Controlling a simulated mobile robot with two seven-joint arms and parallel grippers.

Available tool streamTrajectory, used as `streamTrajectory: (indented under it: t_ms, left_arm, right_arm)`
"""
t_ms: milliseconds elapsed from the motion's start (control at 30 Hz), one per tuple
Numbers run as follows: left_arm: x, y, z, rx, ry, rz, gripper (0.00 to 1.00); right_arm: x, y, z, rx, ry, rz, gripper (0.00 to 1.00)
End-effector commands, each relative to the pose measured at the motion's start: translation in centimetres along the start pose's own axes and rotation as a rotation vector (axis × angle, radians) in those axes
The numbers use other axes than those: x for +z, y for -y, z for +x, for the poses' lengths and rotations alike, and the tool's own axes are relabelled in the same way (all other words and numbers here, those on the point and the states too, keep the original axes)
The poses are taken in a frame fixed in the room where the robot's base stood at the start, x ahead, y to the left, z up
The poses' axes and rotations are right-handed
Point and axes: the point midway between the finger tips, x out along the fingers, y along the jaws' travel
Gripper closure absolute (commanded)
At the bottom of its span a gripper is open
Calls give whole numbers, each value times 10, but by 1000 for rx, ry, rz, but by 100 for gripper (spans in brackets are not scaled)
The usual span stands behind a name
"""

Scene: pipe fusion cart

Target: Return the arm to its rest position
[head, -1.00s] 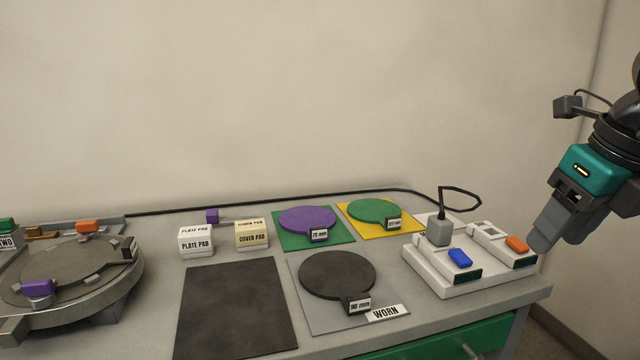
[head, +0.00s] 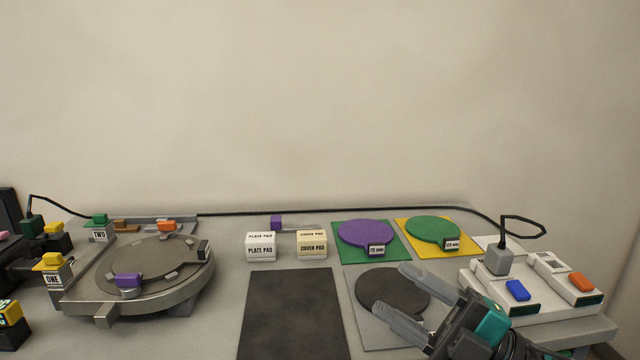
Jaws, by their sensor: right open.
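My right gripper (head: 388,290) comes in from the bottom right. Its two grey fingers are spread apart with nothing between them. In the picture they overlap the worn dark disc (head: 390,285) and its grey mat (head: 365,325), hiding part of both and the WORN label; I cannot tell the height above them. My left gripper is not in view.
To the right, a white dock (head: 545,305) holds a grey plug and blue and orange blocks. Purple (head: 366,233) and green (head: 432,228) discs lie behind. A round metal fixture (head: 150,275) stands at left. A dark mat (head: 292,315) is bare.

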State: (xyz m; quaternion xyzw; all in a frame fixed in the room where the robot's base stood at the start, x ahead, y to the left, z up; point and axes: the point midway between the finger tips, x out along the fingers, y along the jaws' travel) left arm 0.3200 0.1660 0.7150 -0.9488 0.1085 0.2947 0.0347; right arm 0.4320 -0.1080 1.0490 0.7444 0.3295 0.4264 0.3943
Motion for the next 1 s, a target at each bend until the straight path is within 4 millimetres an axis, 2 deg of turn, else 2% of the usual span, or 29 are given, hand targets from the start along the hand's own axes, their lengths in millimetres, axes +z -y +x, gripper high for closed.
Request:
streamTrajectory:
  t_ms: [100, 167, 233, 300, 367, 400, 500, 600, 733, 1000]
  left_arm:
    - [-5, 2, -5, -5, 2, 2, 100]
    - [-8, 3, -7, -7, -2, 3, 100]
    - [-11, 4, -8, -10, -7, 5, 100]
    - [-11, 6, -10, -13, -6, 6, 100]
    - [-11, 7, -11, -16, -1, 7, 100]
    - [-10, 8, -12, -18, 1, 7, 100]
    - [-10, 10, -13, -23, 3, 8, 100]
    - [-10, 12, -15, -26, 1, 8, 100]
    - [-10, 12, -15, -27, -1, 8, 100]
    - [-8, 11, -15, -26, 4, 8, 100]
  right_arm:
    - [36, 29, -28, 154, 291, 250, 47]
    - [53, 52, -51, 208, 448, 372, 47]
    - [66, 84, -80, 251, 630, 510, 47]
    - [71, 121, -113, 275, 809, 647, 47]
    - [69, 153, -140, 281, 946, 752, 47]
    - [64, 173, -156, 281, 1028, 818, 47]
    - [48, 215, -190, 270, 1196, 954, 47]
    - [31, 243, -212, 255, 1303, 1046, 47]
    - [20, 259, -224, 244, 1367, 1102, 47]
    - [19, 262, -226, 240, 1375, 1108, 47]
